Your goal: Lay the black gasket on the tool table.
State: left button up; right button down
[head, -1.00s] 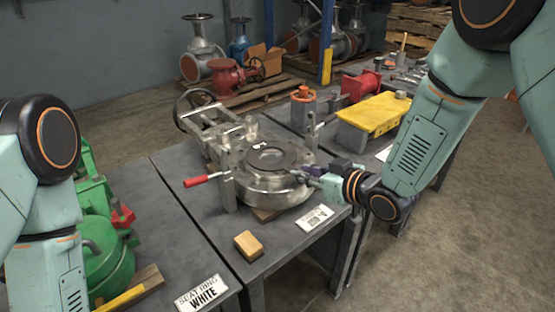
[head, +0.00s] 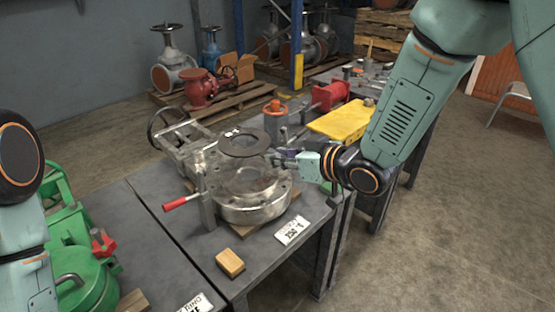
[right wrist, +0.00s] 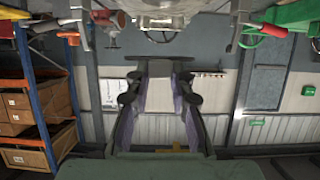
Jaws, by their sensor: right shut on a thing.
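The black gasket (head: 243,143) is a flat dark ring with a small white mark on it. My right gripper (head: 281,158) is shut on its right edge and holds it about level, a little above the round metal valve flange (head: 252,205). In the right wrist view, the fingers (right wrist: 158,80) reach up the middle, with a thin dark bar across their tips that looks like the gasket edge-on. The table behind, with tools at its far end, looks like the tool table (head: 300,129). My left gripper is out of view; only its arm shows.
A yellow pad (head: 342,121), a red part (head: 330,95) and an orange-topped part (head: 275,115) crowd the rear table. A wooden block (head: 230,262) and white card (head: 292,230) lie in front.

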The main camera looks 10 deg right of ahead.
jog(key=s+d+f+n+g+y+p, duration=0.1)
jog(key=s+d+n, duration=0.1)
jog(key=s, duration=0.5)
jog(key=s+d+f+n+g+y, duration=0.2)
jog(key=s+d, duration=0.1)
jog(key=s, duration=0.5)
jog(key=shift+s+d+y+p, duration=0.15)
jog(key=shift+s+y+p, duration=0.1)
jog(key=shift+y+p, duration=0.1)
jog(key=shift+w+g, duration=0.15)
jog(key=shift+g, duration=0.25)
